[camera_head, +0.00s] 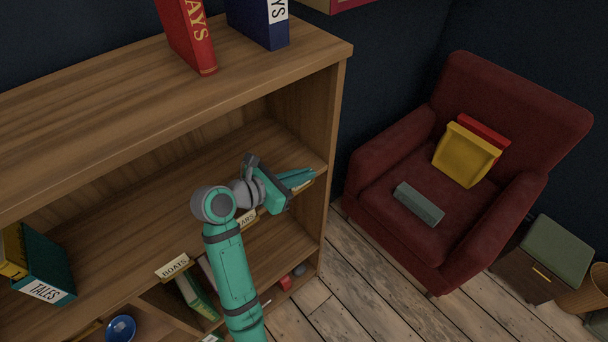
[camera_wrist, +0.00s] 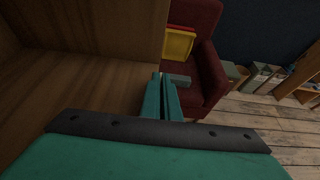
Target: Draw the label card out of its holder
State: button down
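Label cards sit in holders along the shelf's front edge. One card reads BOATS (camera_head: 173,266). A second card (camera_head: 245,218), partly covered by my arm, shows letters ending in "ARS". A tan edge of what may be a third holder (camera_head: 307,184) shows just below my fingers at the right end of the shelf. My gripper (camera_head: 312,174) points right, close to that edge; I cannot tell if it touches. In the wrist view my two teal fingers (camera_wrist: 162,76) lie close together, with at most a narrow gap. No card is clearly seen between them.
The bookshelf's right side panel (camera_head: 335,130) stands beside my fingers. A TALES book (camera_head: 45,270) is on the shelf at left. The middle of the shelf board is clear.

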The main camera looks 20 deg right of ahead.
jog(key=shift+r, duration=1.7)
